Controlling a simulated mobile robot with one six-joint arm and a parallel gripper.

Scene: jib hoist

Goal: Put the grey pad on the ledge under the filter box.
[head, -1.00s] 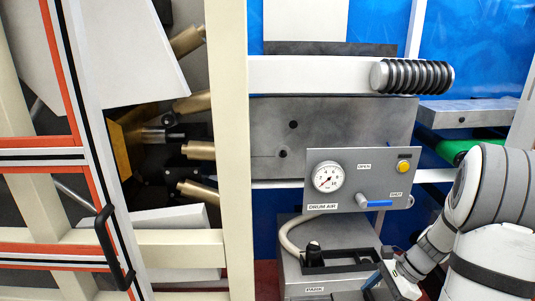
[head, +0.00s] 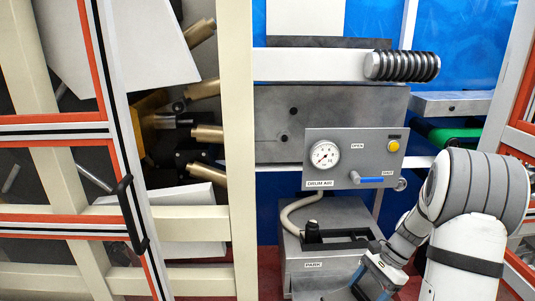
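I cannot pick out the grey pad for certain. A pale box (head: 307,17) at the top edge may be the filter box; its upper part is cut off. A dark grey slab (head: 330,43) runs directly below it, and I cannot tell whether this is the ledge or something lying on it. My gripper (head: 368,282) is low at the right of centre, in front of the grey box marked PARK (head: 318,279). Its fingers are small and partly hidden, so I cannot tell whether they are open or hold anything.
A white beam with a black coil (head: 402,66) crosses below the slab. A panel marked DRUM AIR has a gauge (head: 324,154) and blue-handled valve (head: 372,180). A cream post (head: 239,150) and a red-edged door frame with black handle (head: 131,213) stand left. A grey shelf (head: 450,104) is right.

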